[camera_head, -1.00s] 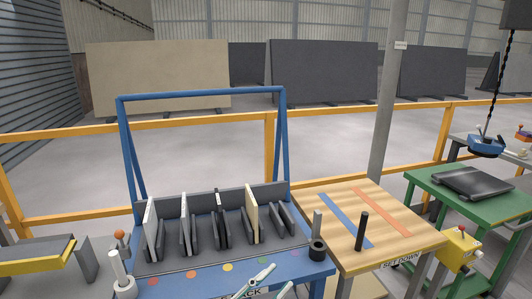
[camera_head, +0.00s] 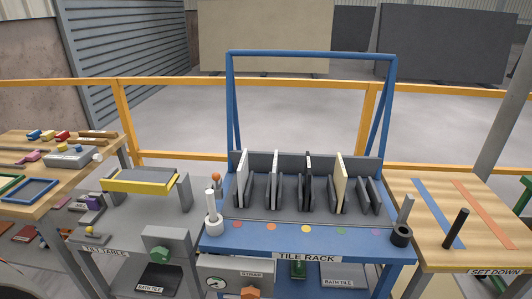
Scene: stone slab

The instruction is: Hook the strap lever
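The blue tile rack (camera_head: 290,240) stands in the middle, with upright slabs in its slots, among them a white slab (camera_head: 243,180) and a cream slab (camera_head: 340,182). A grey box labelled STRAP (camera_head: 232,267) sits under the rack's front edge, with a round gauge (camera_head: 215,282) and an orange piece (camera_head: 250,293) cut by the bottom edge. A short lever with an orange ball (camera_head: 216,177) stands at the rack's left end behind a white post (camera_head: 210,202). I cannot tell which part is the strap lever. Neither gripper is in view.
A wooden set-down table (camera_head: 415,235) with a dark peg (camera_head: 456,228) stands on the right. A tilt table (camera_head: 140,186) and a wooden table with small coloured parts (camera_head: 35,185) stand on the left. A yellow railing (camera_head: 160,155) runs behind.

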